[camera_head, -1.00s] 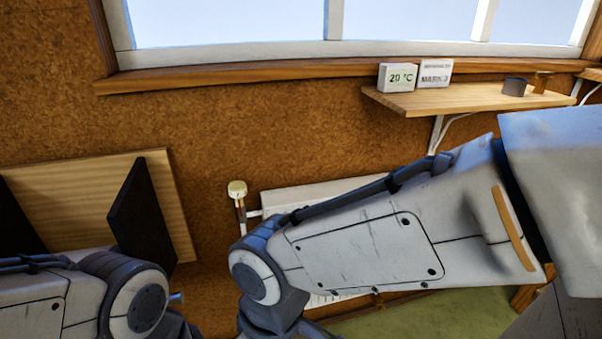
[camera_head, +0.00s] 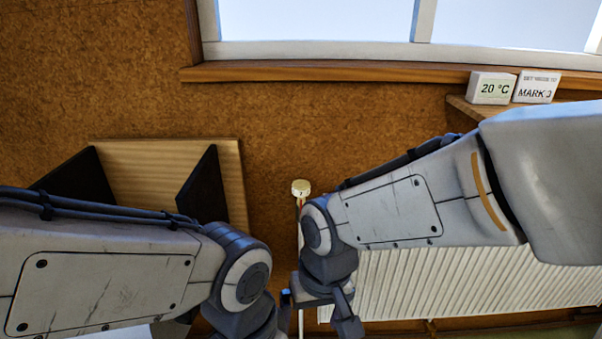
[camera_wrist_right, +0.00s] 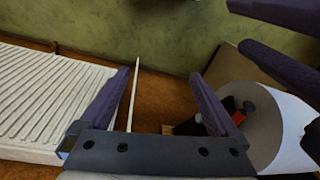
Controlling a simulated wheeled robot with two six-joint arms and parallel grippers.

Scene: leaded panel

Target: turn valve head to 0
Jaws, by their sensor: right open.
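The valve head (camera_head: 301,187) is a small cream knob on top of a thin upright pipe, left of the white radiator (camera_head: 470,280) in the head view. A tiny dark mark shows on it, too small to read. My right gripper (camera_head: 318,312) hangs below and slightly right of the knob, apart from it. The left gripper is hidden below my left wrist in the head view. Two spread dark fingers at the upper right of the right wrist view look like my left gripper (camera_wrist_right: 240,25).
A wooden board with black side plates (camera_head: 203,185) is on the wall at left. A shelf (camera_head: 462,112) at right holds a "20 °C" display (camera_head: 491,88) and a sign (camera_head: 536,87) reading "MARK" and an unclear digit. A pale round thing (camera_wrist_right: 285,120) lies right in the wrist view.

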